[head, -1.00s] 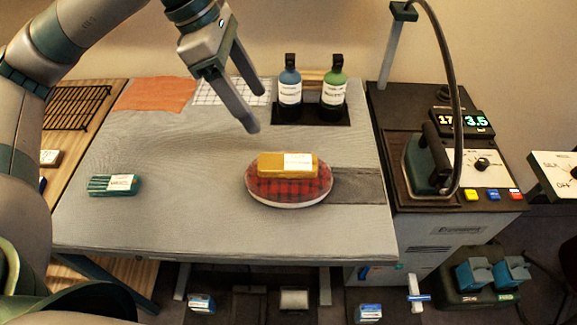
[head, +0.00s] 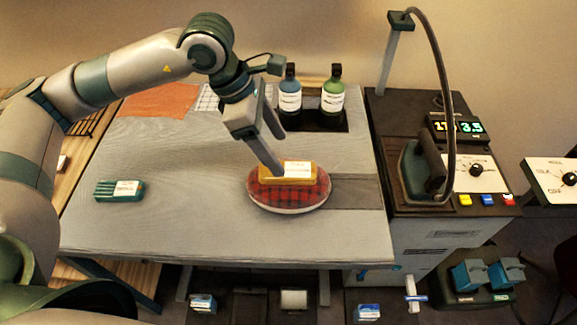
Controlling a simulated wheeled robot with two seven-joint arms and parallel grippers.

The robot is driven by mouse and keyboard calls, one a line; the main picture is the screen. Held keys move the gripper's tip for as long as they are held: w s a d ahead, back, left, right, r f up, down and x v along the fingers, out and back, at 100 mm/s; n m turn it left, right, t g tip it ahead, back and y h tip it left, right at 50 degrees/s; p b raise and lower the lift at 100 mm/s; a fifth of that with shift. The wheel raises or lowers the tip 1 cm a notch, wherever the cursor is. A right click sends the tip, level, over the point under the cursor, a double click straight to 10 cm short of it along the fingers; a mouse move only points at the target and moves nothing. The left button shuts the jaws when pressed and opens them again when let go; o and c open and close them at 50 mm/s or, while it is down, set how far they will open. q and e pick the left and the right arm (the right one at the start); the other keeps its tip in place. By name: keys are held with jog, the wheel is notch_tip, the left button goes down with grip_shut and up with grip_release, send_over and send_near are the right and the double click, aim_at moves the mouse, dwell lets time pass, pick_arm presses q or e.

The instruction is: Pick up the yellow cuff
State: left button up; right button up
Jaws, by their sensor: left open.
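The yellow cuff (head: 272,178), a small block with a white label, lies on top of the red plaid oval cushion (head: 290,197) on the grey table. My left gripper (head: 281,156) is open and points down at the cuff from above and behind. One finger comes down close to the cuff's back left part; the other ends behind it. I cannot tell whether the near finger touches the cuff. The jaws hold nothing. My right gripper is out of the picture.
A teal striped block (head: 119,191) lies on the table's left. A blue bottle (head: 290,95) and a green bottle (head: 333,96) stand behind the gripper. An iron (head: 421,172) stands on the right-hand unit. The table's front is clear.

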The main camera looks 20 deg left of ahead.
aim_at(292, 169)
pick_arm(q)
jog(key=shift+x, duration=1.25)
jog(key=shift+w+d+f+p, duration=0.15)
jog(key=shift+w+f+p, duration=0.1)
jog(key=shift+f+p, duration=0.55)
jog(key=shift+p+x, duration=0.95)
jog(key=shift+x, duration=0.3)
jog(key=shift+w+d+f, duration=0.1)
jog(key=shift+w+f, duration=0.2)
jog(key=shift+f, duration=0.2)
jog(key=c, duration=1.2)
jog(key=shift+r, duration=0.15)
jog(key=shift+c, duration=0.2)
